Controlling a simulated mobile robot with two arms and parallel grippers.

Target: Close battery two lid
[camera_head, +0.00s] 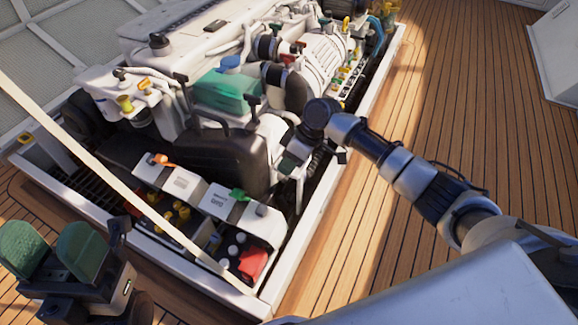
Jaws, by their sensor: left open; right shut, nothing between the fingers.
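Two white battery boxes stand at the front of the engine bay. The left lid (182,180) has an orange latch, and the right lid (238,212) has a green latch and a dark label too small to read clearly. Both lids appear raised, with yellow caps showing below the left one and white caps and a red cover (252,264) below the right one. I cannot tell which is battery two. My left gripper (52,254), with green finger pads, is open and empty at the lower left, apart from the boxes. My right gripper (294,164) is shut beyond the right lid, its tips partly hidden.
A black case (222,155) stands just behind the lids. The white engine (200,45) and a green tank (225,88) lie behind it. A pale strip (110,165) crosses diagonally in front of the batteries. Wooden deck (450,80) lies clear to the right.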

